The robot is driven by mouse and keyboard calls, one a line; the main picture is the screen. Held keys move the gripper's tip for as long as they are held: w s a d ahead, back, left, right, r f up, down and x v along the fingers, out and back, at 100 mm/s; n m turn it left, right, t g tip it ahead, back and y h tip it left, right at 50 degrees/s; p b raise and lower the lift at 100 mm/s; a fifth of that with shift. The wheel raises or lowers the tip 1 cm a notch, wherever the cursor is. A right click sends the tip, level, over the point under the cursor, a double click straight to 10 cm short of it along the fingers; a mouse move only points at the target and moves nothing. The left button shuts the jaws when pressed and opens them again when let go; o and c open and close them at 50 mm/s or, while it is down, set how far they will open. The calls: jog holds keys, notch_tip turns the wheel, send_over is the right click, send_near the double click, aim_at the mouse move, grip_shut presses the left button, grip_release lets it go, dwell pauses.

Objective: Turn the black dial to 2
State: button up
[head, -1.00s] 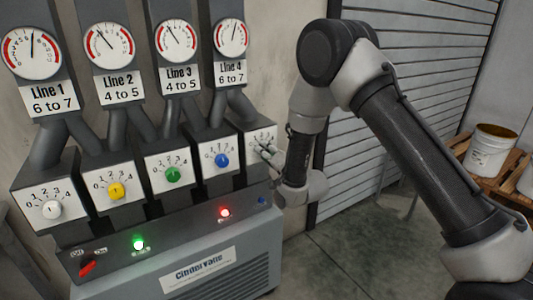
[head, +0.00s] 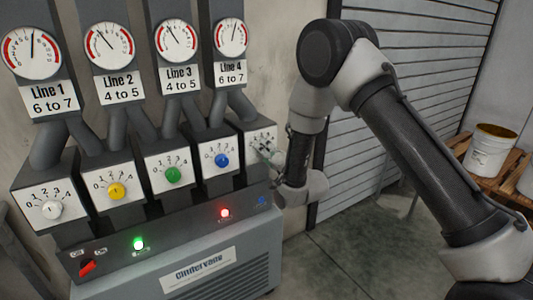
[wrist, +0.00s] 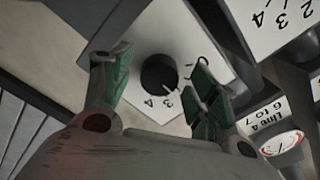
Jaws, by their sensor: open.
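The black dial (wrist: 158,73) sits on a white scale plate (wrist: 183,40) in the wrist view, where the numbers appear turned over. Its white mark points to the lower right, between the 3 and the 0 at the right; the number there is partly covered by a finger, so I cannot read the setting exactly. My gripper (wrist: 160,84) is open, with one green-padded finger on each side of the dial and visible gaps. In the head view my gripper (head: 269,154) is at the rightmost control box (head: 262,135) and hides the dial.
White (head: 51,209), yellow (head: 116,190), green (head: 172,174) and blue (head: 222,160) dials stand in a row to the left. Below are a red switch (head: 87,267), a green lamp (head: 138,244) and a red lamp (head: 225,213). A shutter (head: 400,100) stands behind my arm.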

jog(key=shift+s, duration=0.1)
jog(key=v, duration=1.1)
jog(key=shift+s+d, duration=0.25)
jog(key=shift+d, duration=0.05)
